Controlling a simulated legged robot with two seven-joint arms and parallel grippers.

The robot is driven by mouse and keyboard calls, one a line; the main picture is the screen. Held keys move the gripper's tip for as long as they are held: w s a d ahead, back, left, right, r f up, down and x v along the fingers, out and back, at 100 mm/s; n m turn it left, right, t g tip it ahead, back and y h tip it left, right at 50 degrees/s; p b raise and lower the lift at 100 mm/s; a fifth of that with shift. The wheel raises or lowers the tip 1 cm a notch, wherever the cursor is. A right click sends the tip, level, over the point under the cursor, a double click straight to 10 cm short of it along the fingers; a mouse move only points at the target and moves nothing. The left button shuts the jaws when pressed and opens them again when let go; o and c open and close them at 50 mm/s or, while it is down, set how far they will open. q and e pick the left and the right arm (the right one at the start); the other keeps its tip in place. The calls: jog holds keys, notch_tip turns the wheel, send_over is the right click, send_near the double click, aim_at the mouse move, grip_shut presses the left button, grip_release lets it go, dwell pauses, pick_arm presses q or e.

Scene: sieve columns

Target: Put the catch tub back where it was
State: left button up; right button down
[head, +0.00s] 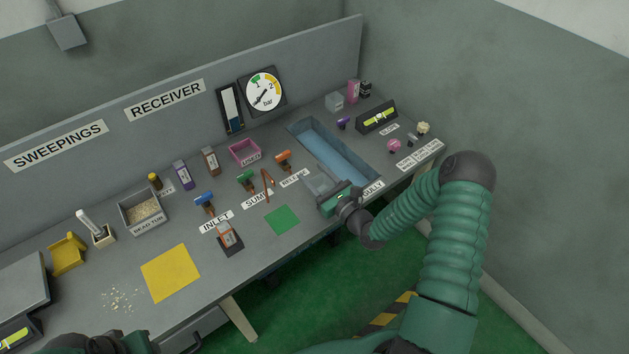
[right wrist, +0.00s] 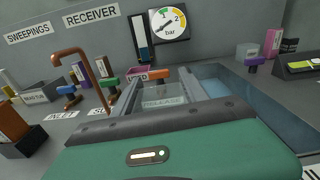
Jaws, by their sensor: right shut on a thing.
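A clear, see-through tub (head: 318,183), which I take for the catch tub, is in my right gripper (head: 333,197) near the bench's front edge, left of the GULLY label. My right gripper is shut on the tub's near side. In the right wrist view the tub (right wrist: 162,98) lies just beyond the green gripper body, and the RELEASE label shows through it. I cannot tell whether the tub touches the bench. A bent copper spout (head: 267,184) stands to its left, above a green square (head: 282,219). My left gripper's fingers are out of view.
A blue-lined sunken trough (head: 335,152) runs close behind the tub. Orange (head: 283,157), green (head: 246,178) and blue (head: 204,199) valve handles stand to the left. A dark column holder (head: 229,240) stands by the INLET label. The yellow square (head: 170,273) is bare.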

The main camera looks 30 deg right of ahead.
aim_at(320, 183)
jog(key=shift+w+d+f, duration=0.1)
jog(key=shift+w+d, duration=0.5)
jog(key=shift+w, duration=0.35)
notch_tip(320, 183, down, 4)
jog(key=shift+w+d+r+b, duration=0.1)
jog(key=shift+w+r+b, duration=0.1)
jog(key=shift+b, duration=0.7)
jog(key=shift+s+r, duration=0.1)
jog(key=c, duration=0.6)
grip_release()
jog(key=shift+s, duration=0.1)
